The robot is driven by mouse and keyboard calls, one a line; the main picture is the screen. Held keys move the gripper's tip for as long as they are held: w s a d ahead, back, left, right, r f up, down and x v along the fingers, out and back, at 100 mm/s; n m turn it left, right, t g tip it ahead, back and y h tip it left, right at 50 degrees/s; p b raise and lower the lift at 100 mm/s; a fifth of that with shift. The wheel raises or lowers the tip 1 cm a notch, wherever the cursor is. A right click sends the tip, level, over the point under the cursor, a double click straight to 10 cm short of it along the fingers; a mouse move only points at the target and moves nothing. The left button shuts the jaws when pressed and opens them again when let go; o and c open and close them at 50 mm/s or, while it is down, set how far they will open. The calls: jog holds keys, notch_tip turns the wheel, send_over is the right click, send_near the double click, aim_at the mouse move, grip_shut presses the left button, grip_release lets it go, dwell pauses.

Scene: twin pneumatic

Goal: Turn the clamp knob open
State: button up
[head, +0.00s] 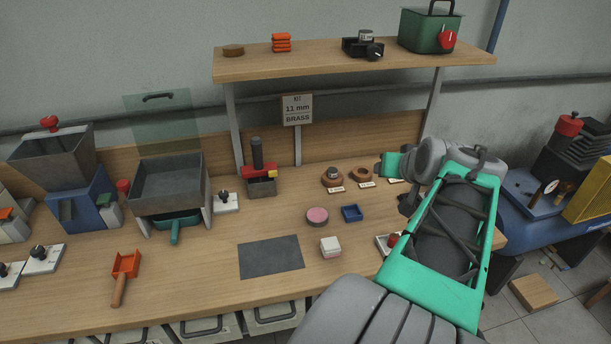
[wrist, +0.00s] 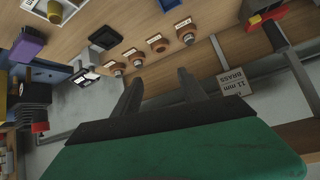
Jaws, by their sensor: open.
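Several knobs show, and I cannot tell for sure which is the clamp knob. A black fixture with a side knob (head: 374,51) stands on the upper shelf. A red knob (head: 447,39) is on the front of the green box beside it. Small white plates on the bench carry dark knobs (head: 224,196), and one near my arm has a red knob (head: 393,239). My gripper (wrist: 160,76) is open and empty in the wrist view, its two dark fingers apart above the bench. In the head view its green body (head: 390,165) shows over the bench's right part, fingers hidden.
The shelf (head: 300,65) overhangs the bench back. A sign (head: 297,109) hangs below it. Wooden rings (head: 360,174), a blue tray (head: 352,213), a pink puck (head: 317,216) and a white box (head: 330,247) lie near my arm. A grey mat (head: 271,257) is bare.

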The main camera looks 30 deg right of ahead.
jog(key=w+a+n+y, duration=0.2)
jog(key=w+a, duration=0.2)
jog(key=a, duration=0.5)
jog(key=w+a+n+y, duration=0.1)
jog(key=w+a, duration=0.3)
jog(key=a, duration=0.5)
jog(key=shift+w+f+n+t+y, duration=0.3)
jog(key=shift+f+n+y, duration=0.1)
jog(key=shift+n, duration=0.4)
